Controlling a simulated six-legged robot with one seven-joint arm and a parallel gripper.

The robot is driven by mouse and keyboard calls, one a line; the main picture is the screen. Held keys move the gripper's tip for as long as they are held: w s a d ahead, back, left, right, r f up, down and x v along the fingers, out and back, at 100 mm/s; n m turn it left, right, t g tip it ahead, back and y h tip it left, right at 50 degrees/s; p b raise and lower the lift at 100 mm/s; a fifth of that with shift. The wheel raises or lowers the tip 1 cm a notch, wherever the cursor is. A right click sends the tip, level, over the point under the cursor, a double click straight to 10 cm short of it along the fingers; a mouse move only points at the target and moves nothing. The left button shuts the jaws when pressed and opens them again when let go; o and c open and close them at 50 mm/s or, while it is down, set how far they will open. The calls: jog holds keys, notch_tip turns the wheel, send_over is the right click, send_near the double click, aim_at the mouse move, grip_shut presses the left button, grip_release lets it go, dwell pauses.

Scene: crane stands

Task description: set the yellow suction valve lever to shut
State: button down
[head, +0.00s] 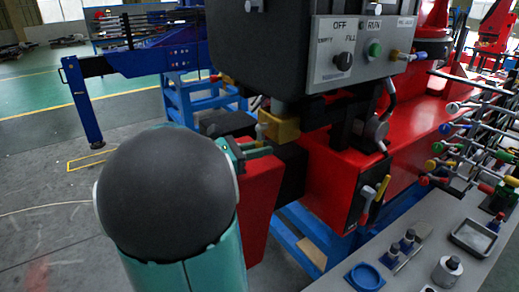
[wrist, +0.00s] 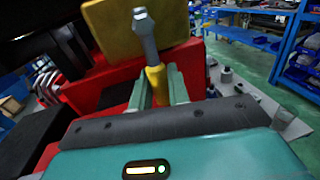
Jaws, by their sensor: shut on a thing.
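The yellow suction valve lever (wrist: 157,84) shows in the wrist view with its yellow grip between my two green fingers. Its grey metal arm (wrist: 145,35) runs up from the grip, in front of a yellow block (wrist: 185,22). My gripper (wrist: 159,88) is shut on the yellow grip. In the head view my gripper (head: 258,150) reaches in from the left beside the yellow block (head: 283,128), below the black control box. There the lever is mostly hidden by my arm and gripper, and its exact angle is hard to tell.
A grey control panel (head: 328,62) with a black knob and green button hangs above right. Red machine housing (head: 335,185) is close to the right. A grey bench (head: 400,262) holds a blue dish (head: 365,277) and small parts. Open floor (head: 40,180) is at left.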

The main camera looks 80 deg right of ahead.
jog(key=m, duration=0.1)
jog(key=w+d+m, duration=0.1)
jog(key=m, duration=0.2)
jog(key=shift+w+d+r+t, duration=0.2)
jog(key=shift+w+t, duration=0.15)
jog(key=shift+t, duration=0.05)
jog(key=c, duration=1.4)
grip_release()
jog(key=shift+w, duration=0.1)
jog(key=v, duration=1.3)
jog(key=shift+w+a+r, duration=0.2)
